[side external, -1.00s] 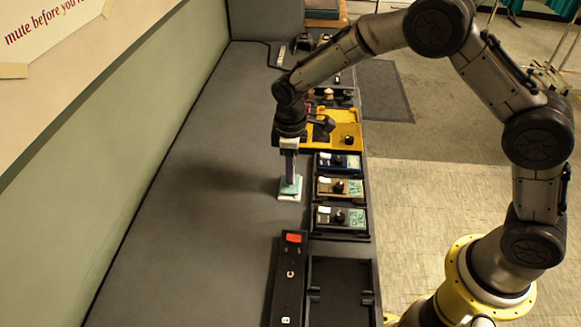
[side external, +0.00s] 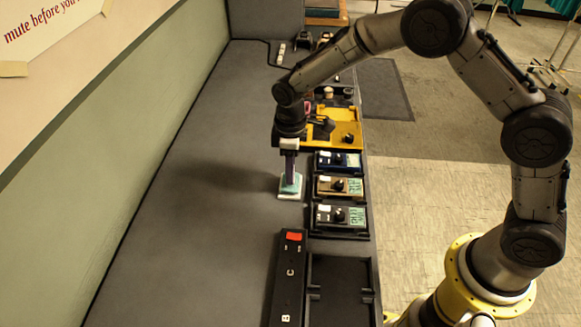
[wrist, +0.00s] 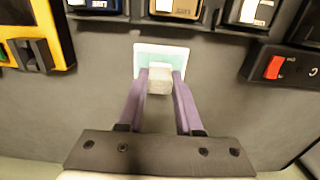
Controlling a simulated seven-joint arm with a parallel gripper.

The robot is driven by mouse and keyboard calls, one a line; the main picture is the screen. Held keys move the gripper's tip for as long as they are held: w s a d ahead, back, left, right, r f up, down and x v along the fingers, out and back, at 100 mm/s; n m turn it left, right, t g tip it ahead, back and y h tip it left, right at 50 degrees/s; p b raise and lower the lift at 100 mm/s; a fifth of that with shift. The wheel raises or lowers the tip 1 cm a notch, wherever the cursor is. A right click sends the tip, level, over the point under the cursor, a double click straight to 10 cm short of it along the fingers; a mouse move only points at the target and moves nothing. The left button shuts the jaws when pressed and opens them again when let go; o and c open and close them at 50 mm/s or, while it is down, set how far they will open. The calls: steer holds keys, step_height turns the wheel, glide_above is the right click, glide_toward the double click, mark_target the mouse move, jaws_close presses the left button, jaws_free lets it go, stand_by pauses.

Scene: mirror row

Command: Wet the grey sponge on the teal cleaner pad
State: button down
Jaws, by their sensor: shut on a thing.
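My gripper (wrist: 160,80) is shut on the grey sponge (wrist: 160,78), a small pale block between its two purple fingers in the wrist view. The teal cleaner pad (wrist: 175,57), with a white rim, lies flat on the grey surface. The sponge overlaps its near part in that view. In the side view my gripper (side external: 290,178) points straight down over the pad (side external: 289,195), with the fingertips very close to it. The sponge is too small to make out there. I cannot tell whether the sponge touches the pad.
Several small pedal-like boxes (side external: 338,187) stand in a black tray just right of the pad. A yellow tray (side external: 345,143) is behind them. A black bar with a red switch (side external: 292,237) lies in front. The grey surface left of the pad is clear.

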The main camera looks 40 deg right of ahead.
steer(key=shift+f, duration=0.55)
stand_by(0.8)
steer(key=shift+r, duration=3.55)
steer(key=d+m, duration=0.2)
steer(key=d, duration=0.2)
steer(key=s+d+m, duration=0.1)
steer(key=d+m, duration=0.1)
steer(key=d, duration=0.2)
steer(key=s+d+f+m, duration=0.1)
steer(key=d+m, duration=0.2)
steer(key=d, duration=0.1)
steer(key=shift+s, duration=0.2)
steer(key=shift+s+f+m, duration=0.1)
steer(key=shift+f+m, duration=0.1)
steer(key=shift+m, duration=0.8)
